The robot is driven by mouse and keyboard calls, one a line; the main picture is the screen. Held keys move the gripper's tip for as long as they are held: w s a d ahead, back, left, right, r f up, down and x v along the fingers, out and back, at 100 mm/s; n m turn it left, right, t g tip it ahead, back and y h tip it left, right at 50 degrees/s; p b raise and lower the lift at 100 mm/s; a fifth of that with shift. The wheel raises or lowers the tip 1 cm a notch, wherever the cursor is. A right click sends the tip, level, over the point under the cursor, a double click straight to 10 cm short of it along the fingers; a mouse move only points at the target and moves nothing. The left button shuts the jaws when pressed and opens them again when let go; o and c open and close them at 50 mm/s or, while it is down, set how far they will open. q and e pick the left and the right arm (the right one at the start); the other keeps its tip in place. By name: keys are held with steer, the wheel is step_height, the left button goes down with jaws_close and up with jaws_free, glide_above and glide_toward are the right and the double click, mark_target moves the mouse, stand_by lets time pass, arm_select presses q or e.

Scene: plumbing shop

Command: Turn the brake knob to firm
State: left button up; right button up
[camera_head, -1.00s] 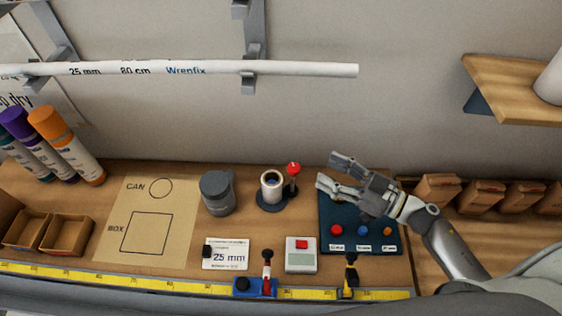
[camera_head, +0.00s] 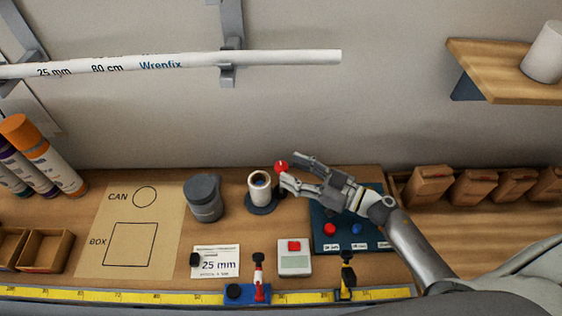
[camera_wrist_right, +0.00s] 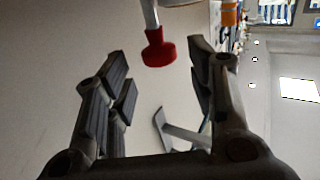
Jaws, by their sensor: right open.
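The brake knob (camera_head: 281,167) is red and sits on a post beside a pale spool (camera_head: 260,184) on a dark round base. My right gripper (camera_head: 291,171) is open and empty, its fingertips pointing left at the knob. In the right wrist view the red knob (camera_wrist_right: 160,50) shows between the two fingers, near their tips. I cannot tell whether either finger touches it. Any marking for firm is too small or hidden. My left gripper is not in view.
A dark grey lidded can (camera_head: 205,199) stands left of the spool. A grey box with a red button (camera_head: 295,263) is in front. A dark blue board with coloured knobs (camera_head: 326,243) lies under my right arm. A white pipe (camera_head: 180,62) hangs on the wall above.

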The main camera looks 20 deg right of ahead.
mark_target(287, 168)
steer(key=shift+p+x, duration=0.35)
steer(key=shift+x, duration=1.8)
steer(key=shift+c, duration=0.2)
steer(key=c, duration=0.9)
steer(key=shift+c, duration=0.2)
